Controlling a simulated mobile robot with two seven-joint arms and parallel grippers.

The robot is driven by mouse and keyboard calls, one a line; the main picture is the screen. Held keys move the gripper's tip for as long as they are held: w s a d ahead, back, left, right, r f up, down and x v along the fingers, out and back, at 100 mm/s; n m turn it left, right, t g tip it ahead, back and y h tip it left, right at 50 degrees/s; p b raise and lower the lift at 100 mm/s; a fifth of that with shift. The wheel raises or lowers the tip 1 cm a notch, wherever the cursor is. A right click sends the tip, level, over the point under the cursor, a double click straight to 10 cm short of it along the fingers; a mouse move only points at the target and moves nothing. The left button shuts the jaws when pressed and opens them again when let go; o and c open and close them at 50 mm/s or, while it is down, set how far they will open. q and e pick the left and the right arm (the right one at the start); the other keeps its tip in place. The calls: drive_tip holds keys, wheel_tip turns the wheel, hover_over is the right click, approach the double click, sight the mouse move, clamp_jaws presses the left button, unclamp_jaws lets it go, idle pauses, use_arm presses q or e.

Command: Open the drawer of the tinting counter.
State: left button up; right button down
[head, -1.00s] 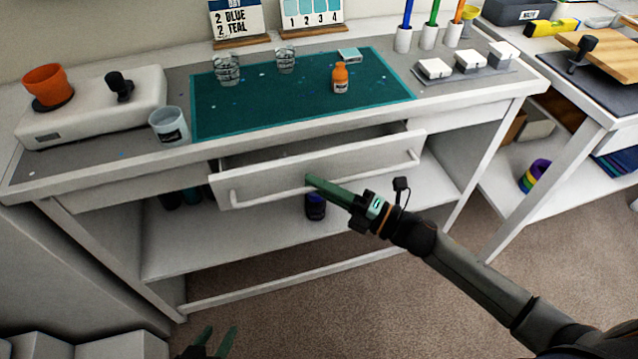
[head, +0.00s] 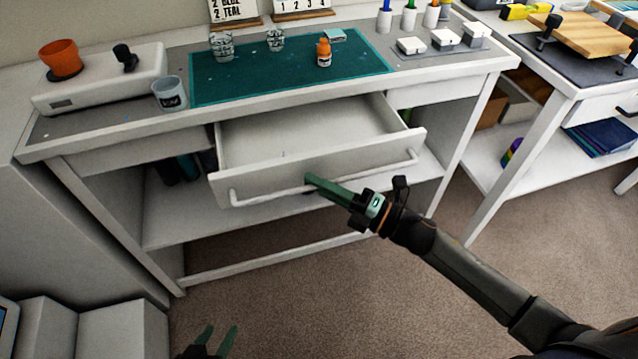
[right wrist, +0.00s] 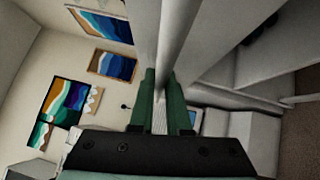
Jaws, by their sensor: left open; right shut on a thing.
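The drawer (head: 310,137) of the white tinting counter (head: 110,128) stands well out, and its visible inside looks empty. A long bar handle (head: 385,167) runs along its front. My right gripper (head: 316,183) is shut on the handle near its middle. In the right wrist view the green fingers (right wrist: 162,100) close around the handle bar (right wrist: 178,35). My left gripper (head: 214,342) is open and empty, low at the bottom edge of the head view, apart from the counter.
On the counter top are a teal mat (head: 260,75), an orange bottle (head: 323,53), a grey cup (head: 169,94) and an orange pot (head: 60,58). A second bench (head: 545,95) stands at the right. Carpet (head: 300,290) in front is clear.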

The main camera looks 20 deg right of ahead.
drive_tip(key=c, duration=0.9)
unclamp_jaws()
drive_tip(key=v, duration=1.2)
drive_tip(key=shift+s+d, duration=0.15)
drive_tip(key=shift+s, duration=0.05)
